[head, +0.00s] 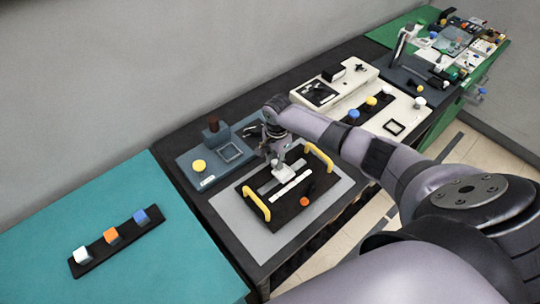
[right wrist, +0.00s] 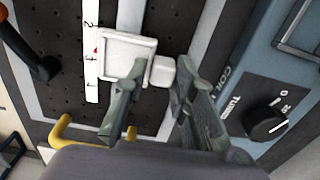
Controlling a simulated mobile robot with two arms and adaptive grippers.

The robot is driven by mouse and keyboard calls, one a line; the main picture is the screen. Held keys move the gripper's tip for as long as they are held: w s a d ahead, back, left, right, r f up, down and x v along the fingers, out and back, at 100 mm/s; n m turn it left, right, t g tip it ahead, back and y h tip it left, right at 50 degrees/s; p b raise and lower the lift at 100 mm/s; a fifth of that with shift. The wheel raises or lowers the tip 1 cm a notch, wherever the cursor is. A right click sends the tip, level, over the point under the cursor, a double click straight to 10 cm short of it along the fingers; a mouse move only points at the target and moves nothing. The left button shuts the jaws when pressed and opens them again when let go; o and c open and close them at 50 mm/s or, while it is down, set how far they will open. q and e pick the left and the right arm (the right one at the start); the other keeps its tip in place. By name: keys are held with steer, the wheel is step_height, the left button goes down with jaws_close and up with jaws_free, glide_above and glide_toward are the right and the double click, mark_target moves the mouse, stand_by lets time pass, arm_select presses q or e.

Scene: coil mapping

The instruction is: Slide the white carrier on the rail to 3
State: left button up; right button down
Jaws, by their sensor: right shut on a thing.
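The white carrier (head: 284,174) sits on the rail of a black board (head: 290,208) with yellow handles. In the right wrist view the carrier (right wrist: 128,45) is a square white block with a small white knob (right wrist: 163,71). A white scale strip (right wrist: 91,82) runs along its left side. A red mark shows at the carrier's edge beside the strip, below the 2. My right gripper (right wrist: 163,80) is shut on the carrier at its knob. My left gripper is out of view.
A blue-grey unit (head: 200,176) with a yellow button and a dial stands behind the board. Yellow handles (head: 256,203) rise at both board ends. A teal surface (head: 160,270) at the left bears a strip of coloured blocks. Other devices stand at the right.

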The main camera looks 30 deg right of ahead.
mark_target(276, 162)
steer(key=c, duration=1.4)
jaws_free()
steer(key=shift+s, duration=0.15)
steer(key=shift+c, duration=0.2)
step_height(276, 162, up, 12)
